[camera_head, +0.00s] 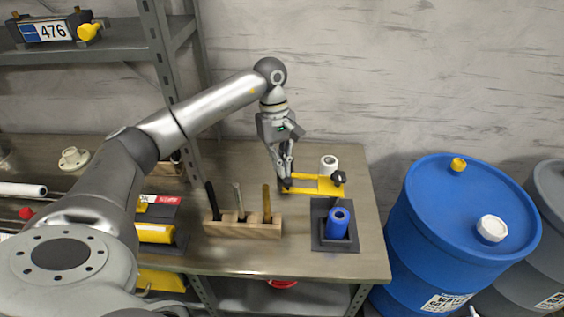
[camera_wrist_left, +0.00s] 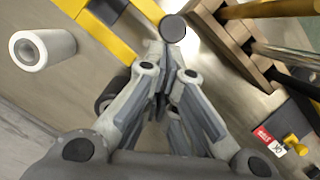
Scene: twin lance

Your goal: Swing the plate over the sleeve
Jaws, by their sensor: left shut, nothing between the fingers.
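The yellow plate (camera_head: 303,184) lies flat above the table, with a dark opening in it and a dark knob (camera_head: 340,178) at its right end. The blue sleeve (camera_head: 338,222) stands upright in a dark fixture in front of the plate, and the plate is not over it. My left gripper (camera_head: 285,182) points down at the plate's left end, shut and empty; whether it touches cannot be told. In the left wrist view, the shut fingers (camera_wrist_left: 160,100) are beside the yellow plate (camera_wrist_left: 110,52), near a dark round knob (camera_wrist_left: 174,27). My right gripper is out of view.
A white roll (camera_head: 329,163) stands behind the plate. A wooden block (camera_head: 235,229) holding upright tools stands left of the fixture base (camera_head: 325,243). A shelf post rises at the left. Blue barrel (camera_head: 455,225) stands right of the table.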

